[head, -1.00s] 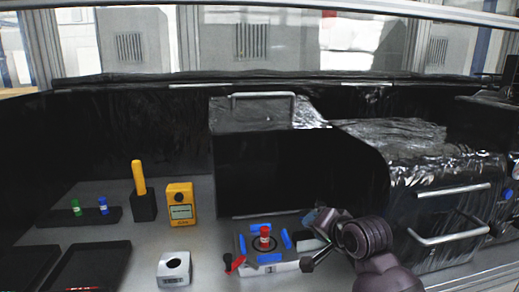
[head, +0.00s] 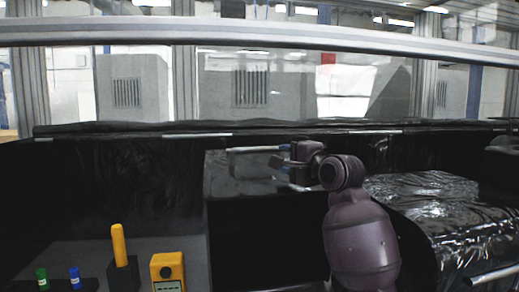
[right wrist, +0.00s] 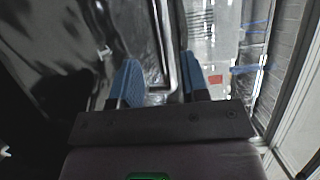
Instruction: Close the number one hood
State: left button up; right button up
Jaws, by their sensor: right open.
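A black hood (head: 225,178) stands raised in the middle of the head view, with a metal bar handle (head: 250,149) along its top. No number on it can be read. My right gripper (head: 283,156) is at the right end of this handle. In the right wrist view the two blue fingers of my right gripper (right wrist: 160,78) are apart, and the handle bar (right wrist: 164,45) runs into the gap between them. Whether a finger touches the bar is unclear. My right arm hides part of the hood. My left gripper is not in view.
A second, foil-covered hood (head: 430,200) is at the right, with its own handle (head: 492,277). A yellow meter (head: 168,267), a black holder (head: 122,275) with a yellow stick and small green and blue capped vials stand at lower left. A metal rail crosses the top.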

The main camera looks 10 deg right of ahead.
aim_at(264, 150)
jog(key=shift+w+r, duration=0.15)
jog(key=shift+r, duration=0.05)
jog(key=shift+p+x, duration=0.4)
jog(key=shift+x, duration=1.2)
jog(key=p+x, duration=0.1)
jog(key=x, duration=0.6)
jog(key=shift+w+a+r+p, duration=0.1)
jog(key=shift+w+a+p, duration=0.05)
jog(key=shift+p, duration=0.15)
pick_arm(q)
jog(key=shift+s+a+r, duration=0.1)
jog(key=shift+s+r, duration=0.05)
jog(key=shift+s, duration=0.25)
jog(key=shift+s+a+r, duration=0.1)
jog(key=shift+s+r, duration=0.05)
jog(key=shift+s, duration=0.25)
pick_arm(e)
grip_shut()
